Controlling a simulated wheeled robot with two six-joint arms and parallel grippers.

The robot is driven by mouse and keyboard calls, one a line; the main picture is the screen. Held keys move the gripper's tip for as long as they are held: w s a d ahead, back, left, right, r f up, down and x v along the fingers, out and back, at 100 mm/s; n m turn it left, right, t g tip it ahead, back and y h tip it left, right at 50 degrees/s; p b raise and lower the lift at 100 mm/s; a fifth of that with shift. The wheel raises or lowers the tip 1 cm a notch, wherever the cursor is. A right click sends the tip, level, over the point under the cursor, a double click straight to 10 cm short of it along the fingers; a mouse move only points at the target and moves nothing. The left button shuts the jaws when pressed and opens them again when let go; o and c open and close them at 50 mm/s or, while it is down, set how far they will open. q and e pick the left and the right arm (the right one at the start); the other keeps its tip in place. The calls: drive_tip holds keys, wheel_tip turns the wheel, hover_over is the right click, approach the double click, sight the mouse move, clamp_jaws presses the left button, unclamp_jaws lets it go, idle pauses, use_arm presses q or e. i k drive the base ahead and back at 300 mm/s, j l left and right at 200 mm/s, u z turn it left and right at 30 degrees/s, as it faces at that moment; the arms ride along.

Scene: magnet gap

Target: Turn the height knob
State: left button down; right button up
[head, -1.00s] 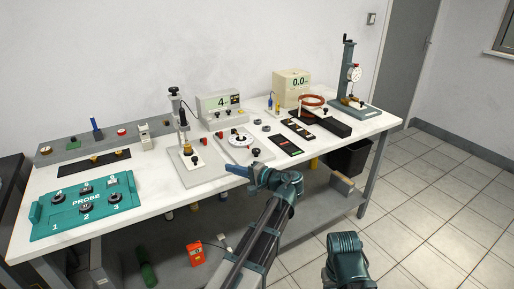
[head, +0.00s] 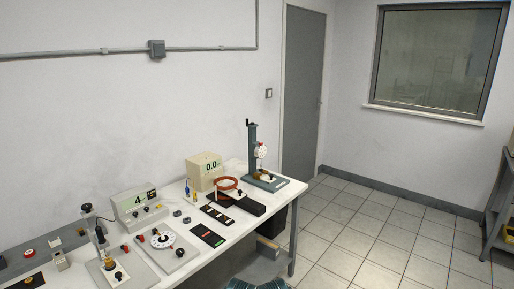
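Two upright stands on the white bench carry knobs; I cannot tell which one is the height knob. The grey-green stand (head: 252,147) at the bench's far right end has a crank-like dark top, a round white dial (head: 262,151) and a dark base (head: 268,182). The small metal post stand (head: 97,233) at lower left has a black knob (head: 87,207) on top and another black knob (head: 118,275) on its base plate.
A beige box reading 0.0 (head: 205,170), a meter reading 4 (head: 139,203), a white dial plate (head: 163,240), a copper-coloured ring (head: 225,183) and black strips (head: 207,235) occupy the bench (head: 228,243). Tiled floor (head: 370,240) right of the bench is clear.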

sight(86, 207)
drive_tip(key=j+u, duration=0.1)
drive_tip(key=u, duration=0.3)
drive_tip(key=j+u, duration=0.1)
drive_tip(key=u, duration=0.25)
drive_tip(key=j+u, duration=0.1)
drive_tip(key=u, duration=0.3)
